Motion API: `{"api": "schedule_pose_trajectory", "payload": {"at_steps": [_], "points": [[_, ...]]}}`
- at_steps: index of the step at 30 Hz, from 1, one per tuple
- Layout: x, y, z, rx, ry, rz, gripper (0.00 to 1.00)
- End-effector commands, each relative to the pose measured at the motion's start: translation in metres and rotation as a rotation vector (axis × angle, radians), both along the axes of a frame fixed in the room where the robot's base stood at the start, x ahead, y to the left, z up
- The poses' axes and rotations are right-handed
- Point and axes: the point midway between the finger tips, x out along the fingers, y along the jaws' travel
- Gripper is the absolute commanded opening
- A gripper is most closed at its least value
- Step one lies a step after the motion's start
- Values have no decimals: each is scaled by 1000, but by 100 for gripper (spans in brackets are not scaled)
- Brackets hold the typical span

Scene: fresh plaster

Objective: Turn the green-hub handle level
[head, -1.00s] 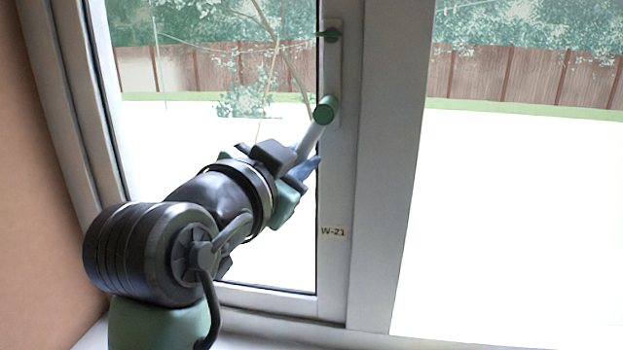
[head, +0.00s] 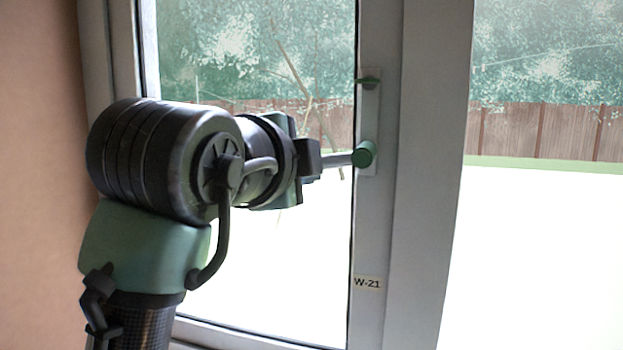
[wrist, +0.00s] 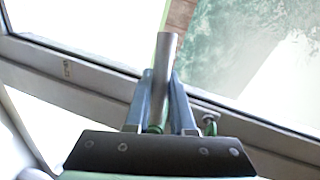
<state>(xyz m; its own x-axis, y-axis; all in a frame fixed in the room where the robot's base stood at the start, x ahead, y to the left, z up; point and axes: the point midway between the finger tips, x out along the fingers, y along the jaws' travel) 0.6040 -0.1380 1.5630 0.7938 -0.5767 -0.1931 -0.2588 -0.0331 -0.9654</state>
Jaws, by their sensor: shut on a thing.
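The window handle has a green hub (head: 364,154) on a pale plate fixed to the window frame. Its grey bar (head: 338,160) points left from the hub and lies about level in the head view. My gripper (head: 316,160) is shut on the bar, left of the hub. In the wrist view the grey bar (wrist: 166,62) stands between the two blue-grey fingers of my gripper (wrist: 164,100). The fingers hide part of the bar, and the hub is mostly hidden behind them there.
A small green latch (head: 369,81) sits above the hub on the same plate (head: 369,110). A label marked W-21 (head: 367,283) is on the frame below. Window glass lies on both sides of the frame post (head: 425,200). A plain wall (head: 40,180) stands at the left.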

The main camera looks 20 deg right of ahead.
Motion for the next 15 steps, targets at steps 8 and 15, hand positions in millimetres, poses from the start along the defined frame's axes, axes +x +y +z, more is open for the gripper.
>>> {"api": "schedule_pose_trajectory", "payload": {"at_steps": [8,15], "points": [[0,1,11,113,-81,-1,0],[0,0,14,151,-107,-2,0]]}}
